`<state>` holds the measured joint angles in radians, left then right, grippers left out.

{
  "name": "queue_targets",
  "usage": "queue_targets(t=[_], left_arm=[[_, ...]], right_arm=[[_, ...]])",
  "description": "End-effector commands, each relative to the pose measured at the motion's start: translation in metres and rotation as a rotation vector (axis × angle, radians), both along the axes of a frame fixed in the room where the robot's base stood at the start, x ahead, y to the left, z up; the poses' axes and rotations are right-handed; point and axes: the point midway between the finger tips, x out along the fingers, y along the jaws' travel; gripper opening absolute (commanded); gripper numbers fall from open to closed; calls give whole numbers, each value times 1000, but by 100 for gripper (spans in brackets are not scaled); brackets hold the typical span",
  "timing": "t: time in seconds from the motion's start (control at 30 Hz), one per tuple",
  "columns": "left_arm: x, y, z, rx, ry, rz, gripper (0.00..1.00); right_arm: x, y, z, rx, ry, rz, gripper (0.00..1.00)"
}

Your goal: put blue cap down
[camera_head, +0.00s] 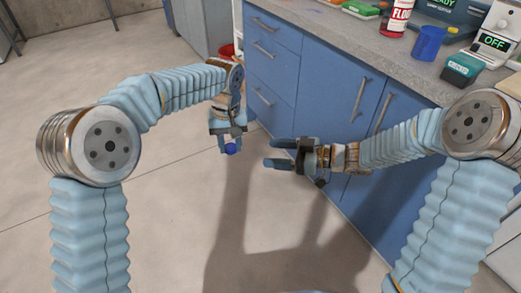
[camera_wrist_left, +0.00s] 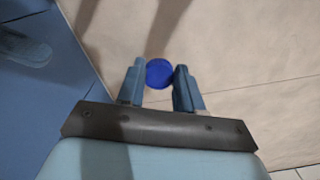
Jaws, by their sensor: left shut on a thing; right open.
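The blue cap (camera_head: 231,148) is a small round deep-blue piece. My left gripper (camera_head: 229,144) is shut on it, pointing down in front of the blue cabinet. In the left wrist view the cap (camera_wrist_left: 159,73) sits between the tips of the two fingers of the left gripper (camera_wrist_left: 160,82), with floor behind it. My right gripper (camera_head: 277,153) is open and empty, pointing left, to the right of the left gripper and in front of the cabinet doors.
A grey counter (camera_head: 345,42) tops the blue cabinet (camera_head: 310,85). On it stand a red-labelled bottle (camera_head: 397,18), a blue cup (camera_head: 429,42), a teal box (camera_head: 461,69) and a device reading OFF (camera_head: 496,42). A red bucket (camera_head: 227,50) stands behind the left arm. The floor (camera_head: 170,190) at left is clear.

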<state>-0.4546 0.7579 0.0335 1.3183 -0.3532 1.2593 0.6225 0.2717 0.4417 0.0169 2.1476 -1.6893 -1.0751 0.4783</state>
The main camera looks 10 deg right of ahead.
Motion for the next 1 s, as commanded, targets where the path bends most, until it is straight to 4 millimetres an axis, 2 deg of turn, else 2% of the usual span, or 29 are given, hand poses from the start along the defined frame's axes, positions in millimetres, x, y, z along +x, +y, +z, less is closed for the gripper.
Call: queue_targets(t=[0.13, 0.27, 0.5, 0.7, 0.83, 1.0], left_arm=[[-2, 4, -7, 1, 3, -91, 0], [-7, 11, -22, 0, 3, -301, 0], [-18, 27, -60, -1, 4, -840, 0], [-26, 38, -86, -2, 3, -1229, 0], [-30, 42, -97, -2, 2, -1394, 0], [-31, 45, -102, 1, -1, -1488, 0]], right_arm=[[-1, -2, 0, -1, 0, 0, 67], [-1, -2, 0, -1, 0, 0, 67], [-1, -2, 0, -1, 0, 0, 67], [-1, -2, 0, -1, 0, 0, 67], [-1, -2, 0, -1, 0, 0, 67], [-1, -2, 0, -1, 0, 0, 67]])
